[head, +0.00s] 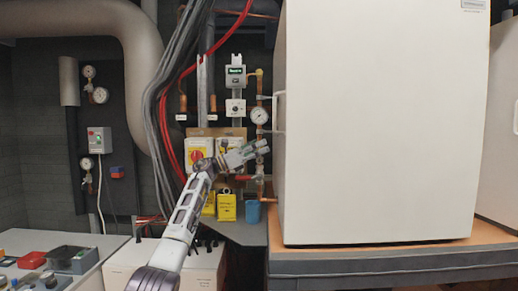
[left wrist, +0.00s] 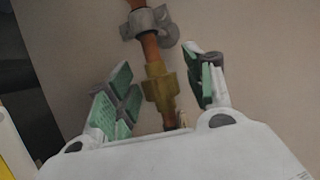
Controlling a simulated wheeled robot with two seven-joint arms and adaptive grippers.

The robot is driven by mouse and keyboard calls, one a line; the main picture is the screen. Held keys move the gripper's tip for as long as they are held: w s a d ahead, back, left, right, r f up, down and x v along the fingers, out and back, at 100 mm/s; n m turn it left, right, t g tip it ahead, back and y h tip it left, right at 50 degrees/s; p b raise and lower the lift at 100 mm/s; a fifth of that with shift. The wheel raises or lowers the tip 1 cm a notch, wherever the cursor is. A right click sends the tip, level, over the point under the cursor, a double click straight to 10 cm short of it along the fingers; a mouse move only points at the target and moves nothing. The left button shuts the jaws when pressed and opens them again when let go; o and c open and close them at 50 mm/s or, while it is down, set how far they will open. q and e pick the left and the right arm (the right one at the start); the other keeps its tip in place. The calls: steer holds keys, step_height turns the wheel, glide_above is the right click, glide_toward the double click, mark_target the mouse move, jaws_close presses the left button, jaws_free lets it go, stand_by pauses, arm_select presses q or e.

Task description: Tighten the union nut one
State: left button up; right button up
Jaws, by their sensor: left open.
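A brass union nut (left wrist: 158,88) sits on a vertical copper pipe (left wrist: 151,47) in the left wrist view. My left gripper (left wrist: 162,72) is open, with one green-padded finger on each side of the nut. Gaps show between the pads and the nut, and I see no contact. In the head view my left gripper (head: 262,148) reaches from the lower left to the copper pipe beside the white cabinet; the nut is too small to make out there. The lower end of the nut's pipe is hidden by the gripper body. My right gripper is not in view.
The large white heat pump cabinet (head: 375,120) stands close right of the pipe. A pressure gauge (head: 259,115) is above the gripper. A pipe clamp (left wrist: 147,22) is above the nut.

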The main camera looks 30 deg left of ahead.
arm_select(q)
steer(key=v, duration=1.2)
stand_by(0.4)
stand_by(0.4)
